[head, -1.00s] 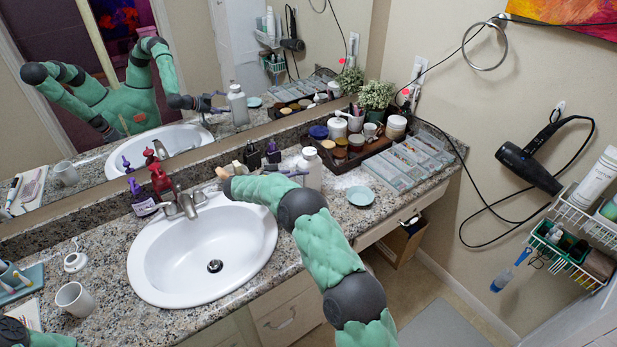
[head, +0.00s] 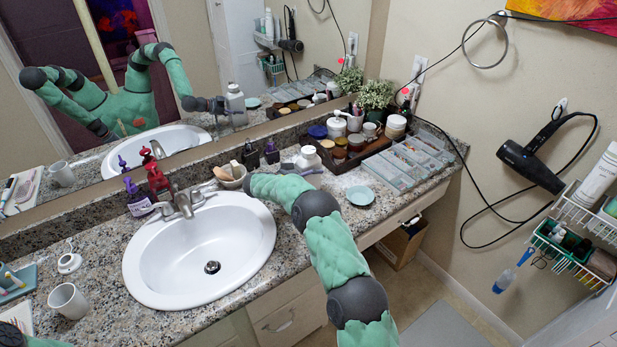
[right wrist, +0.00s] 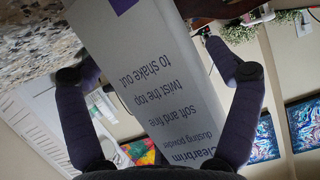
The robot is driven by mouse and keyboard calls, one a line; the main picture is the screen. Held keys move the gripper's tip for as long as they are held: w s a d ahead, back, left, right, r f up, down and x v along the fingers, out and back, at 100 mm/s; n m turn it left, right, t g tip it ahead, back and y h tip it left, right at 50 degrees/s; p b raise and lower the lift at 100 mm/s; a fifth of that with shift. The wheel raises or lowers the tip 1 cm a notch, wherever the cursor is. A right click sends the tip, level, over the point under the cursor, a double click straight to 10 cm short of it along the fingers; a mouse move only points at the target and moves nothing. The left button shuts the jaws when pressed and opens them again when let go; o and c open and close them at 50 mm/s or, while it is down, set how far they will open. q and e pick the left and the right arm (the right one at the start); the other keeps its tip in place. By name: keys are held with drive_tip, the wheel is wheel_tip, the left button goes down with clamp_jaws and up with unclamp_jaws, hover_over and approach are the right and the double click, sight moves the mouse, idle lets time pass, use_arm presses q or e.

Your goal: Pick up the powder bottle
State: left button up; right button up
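The powder bottle (head: 308,154) is white. In the right wrist view the bottle (right wrist: 150,80) fills the middle, with purple at one end and lettering for dusting powder. My right gripper (head: 303,168) is at the bottle. In the right wrist view its two dark fingers (right wrist: 148,58) stand on either side of the bottle, open, with small gaps seeming to remain. My left gripper is out of view.
A dark tray (head: 327,170) of jars and a compartment organizer (head: 391,176) lie beyond the bottle. A teal dish (head: 360,196) is to its right.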

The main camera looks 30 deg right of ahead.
drive_tip(key=c, duration=0.9)
drive_tip(key=shift+r, duration=0.2)
